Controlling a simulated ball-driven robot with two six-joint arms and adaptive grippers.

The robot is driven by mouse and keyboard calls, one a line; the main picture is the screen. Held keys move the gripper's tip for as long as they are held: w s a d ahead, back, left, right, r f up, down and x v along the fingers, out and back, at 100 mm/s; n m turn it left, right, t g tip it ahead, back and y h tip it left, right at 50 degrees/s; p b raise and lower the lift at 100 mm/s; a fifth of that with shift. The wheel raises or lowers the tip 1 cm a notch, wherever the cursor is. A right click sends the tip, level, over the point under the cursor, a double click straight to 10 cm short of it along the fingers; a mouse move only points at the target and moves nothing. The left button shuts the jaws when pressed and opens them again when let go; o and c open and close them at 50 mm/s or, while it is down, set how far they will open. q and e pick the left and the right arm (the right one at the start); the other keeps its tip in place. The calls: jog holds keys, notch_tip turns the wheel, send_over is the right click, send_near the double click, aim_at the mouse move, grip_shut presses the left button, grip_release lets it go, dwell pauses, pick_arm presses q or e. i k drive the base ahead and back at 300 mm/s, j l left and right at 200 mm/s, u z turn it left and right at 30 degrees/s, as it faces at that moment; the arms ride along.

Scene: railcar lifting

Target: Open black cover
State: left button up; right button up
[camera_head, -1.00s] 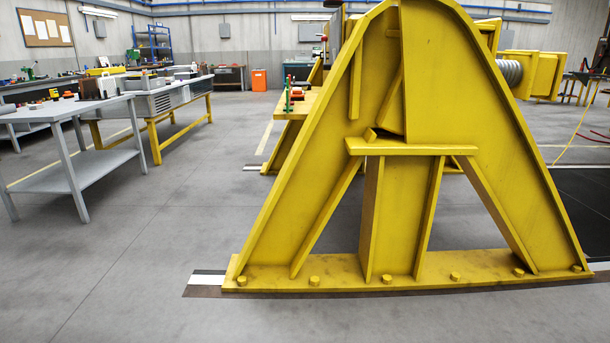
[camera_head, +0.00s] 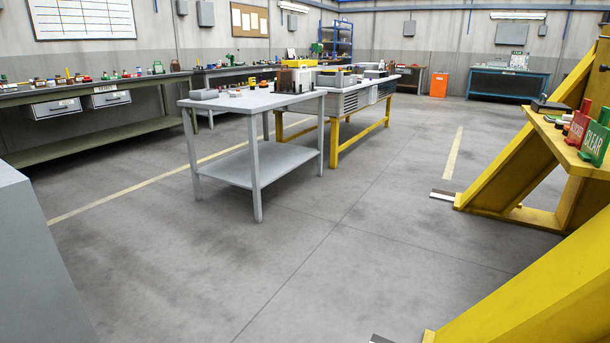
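I cannot tell for certain which thing is the black cover. A small flat black object (camera_head: 551,107) lies on the yellow shelf (camera_head: 560,146) at the right; it is too small to tell whether it is a cover. Neither of my grippers is in view.
A grey table (camera_head: 250,168) with a lower shelf stands left of centre, with a yellow-legged bench (camera_head: 362,133) behind it. Long workbenches line the back wall. A yellow frame (camera_head: 540,300) fills the lower right. A grey block edges the left. Open floor lies in the middle.

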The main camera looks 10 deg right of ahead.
aim_at(535, 104)
jog(key=i+z, duration=0.1)
jog(key=i, duration=0.45)
jog(key=i+j, duration=0.1)
jog(key=i, duration=0.45)
jog(key=i+j+z, duration=0.15)
jog(key=i, duration=0.4)
jog(key=i+j+z, duration=0.1)
jog(key=i, duration=0.45)
jog(key=i+l+z, duration=0.1)
jog(key=i+z, duration=0.15)
jog(key=z, duration=0.15)
jog(key=i+z, duration=0.55)
jog(key=z, duration=0.2)
jog(key=i+j+z, duration=0.15)
jog(key=z, duration=0.2)
jog(key=i+l+z, duration=0.25)
jog(key=i, duration=0.2)
jog(key=i+z, duration=0.25)
jog(key=i, duration=0.25)
jog(key=i+j, duration=0.3)
jog(key=i+u, duration=0.05)
jog(key=i, duration=0.05)
